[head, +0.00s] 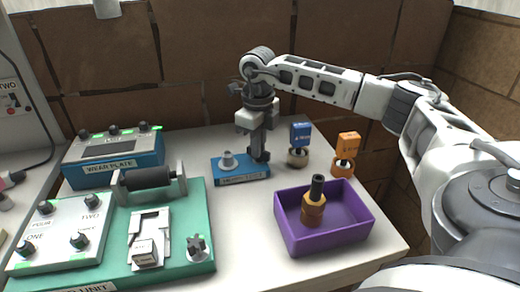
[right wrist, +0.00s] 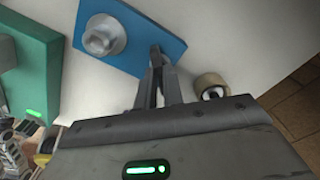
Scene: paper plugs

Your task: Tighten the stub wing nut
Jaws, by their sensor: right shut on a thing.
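My right gripper (head: 259,155) points down at the right end of a small blue block (head: 243,179) with a label too small to read. A grey round stub with a nut-like top (head: 228,160) stands on the block's left part; it also shows in the right wrist view (right wrist: 104,36). In the right wrist view my right gripper (right wrist: 156,52) has its fingers close together at the blue plate's edge, shut on a small part there. This looks like the wing nut, mostly hidden between the fingers. My left gripper is not in view.
A purple bin (head: 328,241) holding an amber bottle (head: 313,205) stands in front. Blue-tagged (head: 301,133) and orange-tagged (head: 347,147) plugs stand right of the gripper. A green unit (head: 190,272) with a star knob (head: 197,247) lies left. Bare table separates the unit and bin.

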